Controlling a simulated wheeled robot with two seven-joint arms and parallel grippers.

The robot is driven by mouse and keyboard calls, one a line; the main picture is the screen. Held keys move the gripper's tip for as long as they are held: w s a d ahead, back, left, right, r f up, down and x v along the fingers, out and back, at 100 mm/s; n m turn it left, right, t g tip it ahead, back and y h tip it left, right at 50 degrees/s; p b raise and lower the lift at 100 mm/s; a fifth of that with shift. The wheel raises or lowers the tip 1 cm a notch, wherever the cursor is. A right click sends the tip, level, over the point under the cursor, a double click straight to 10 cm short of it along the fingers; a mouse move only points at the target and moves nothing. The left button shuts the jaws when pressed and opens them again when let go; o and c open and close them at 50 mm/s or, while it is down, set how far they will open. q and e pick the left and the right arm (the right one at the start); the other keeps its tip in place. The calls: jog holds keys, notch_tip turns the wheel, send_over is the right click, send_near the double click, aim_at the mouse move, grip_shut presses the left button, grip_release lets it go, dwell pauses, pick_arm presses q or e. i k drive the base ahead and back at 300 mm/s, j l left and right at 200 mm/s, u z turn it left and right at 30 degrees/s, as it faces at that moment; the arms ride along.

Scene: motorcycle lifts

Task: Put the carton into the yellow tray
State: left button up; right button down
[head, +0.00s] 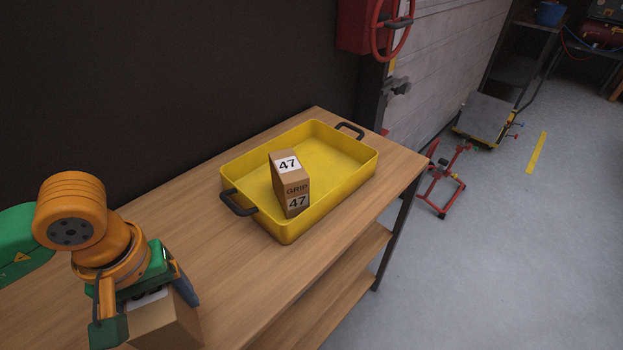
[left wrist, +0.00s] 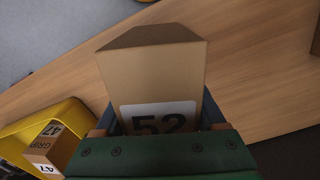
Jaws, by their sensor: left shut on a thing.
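A brown carton (head: 168,327) is at the near left of the wooden bench, cut by the bottom of the head view. My left gripper (head: 148,305) is shut on it from above. In the left wrist view this carton (left wrist: 155,75) stands between the fingers, with a white label reading 52. I cannot tell whether it touches the bench. The yellow tray (head: 346,185) with dark handles sits farther along the bench, right of my gripper. My right gripper is not in view.
Another carton, labelled 47 (head: 290,183), stands in the tray's near left part; the tray's right and far parts are empty. The wooden bench (head: 215,250) is clear between my left gripper and the tray. A dark wall runs behind the bench.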

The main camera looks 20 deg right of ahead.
aim_at(321, 169)
jog(key=l+z, duration=0.1)
jog(key=z, duration=0.3)
jog(key=l+z, duration=0.1)
jog(key=z, duration=0.65)
jog(key=i+l+z, duration=0.1)
jog(key=z, duration=0.25)
jog(key=i+l+u, duration=0.3)
jog(key=i+u, duration=0.2)
jog(key=i+l+u, duration=0.1)
jog(key=u, duration=0.3)
jog(key=i, duration=0.5)
